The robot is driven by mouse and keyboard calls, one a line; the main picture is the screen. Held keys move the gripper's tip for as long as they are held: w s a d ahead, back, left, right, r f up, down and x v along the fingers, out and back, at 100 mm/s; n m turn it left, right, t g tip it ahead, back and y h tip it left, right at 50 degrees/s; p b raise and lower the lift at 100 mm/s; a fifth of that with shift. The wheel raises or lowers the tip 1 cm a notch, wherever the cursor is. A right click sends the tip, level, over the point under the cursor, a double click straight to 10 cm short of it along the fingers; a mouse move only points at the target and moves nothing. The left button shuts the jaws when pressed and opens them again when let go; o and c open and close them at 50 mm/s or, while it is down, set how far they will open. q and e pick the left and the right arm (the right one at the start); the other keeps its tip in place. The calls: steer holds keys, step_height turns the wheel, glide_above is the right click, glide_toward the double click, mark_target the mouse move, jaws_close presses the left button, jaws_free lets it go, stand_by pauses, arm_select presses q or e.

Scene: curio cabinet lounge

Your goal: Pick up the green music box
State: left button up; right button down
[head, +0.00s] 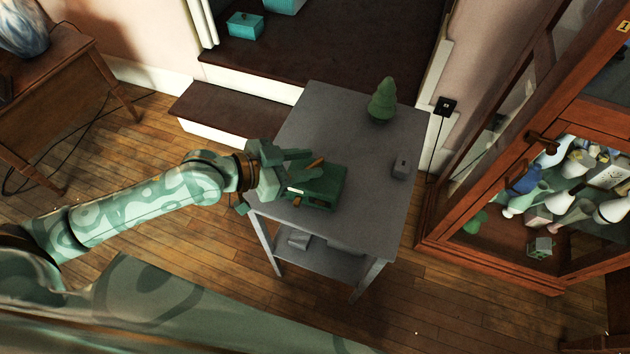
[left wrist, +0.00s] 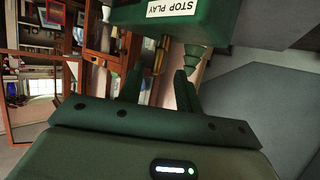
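The green music box (head: 325,187) sits on the grey side table near its left edge. It is a dark green box with a brass part on its front and a pale label. In the left wrist view the music box (left wrist: 205,22) is at the top, its label reading "STOP PLAY". My left gripper (head: 302,163) is at the box's left side, close to it. In the left wrist view its two fingers (left wrist: 158,82) stand apart, with a brass rod beyond the gap. I cannot tell whether they touch the box. My right gripper is not in view.
A wooden glass cabinet (head: 455,205) stands at right, a wooden desk (head: 60,100) at left, and a dark step (head: 235,106) behind.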

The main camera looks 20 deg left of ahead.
mark_target(322, 164)
arm_select(q)
steer(key=b+x, duration=0.1)
steer(key=x, duration=0.3)
steer(key=shift+w+d+f, duration=0.1)
steer(key=shift+d+f, duration=0.1)
steer(key=shift+f, duration=0.05)
steer(key=shift+r, duration=0.1)
jaws_close()
stand_by(1.0)
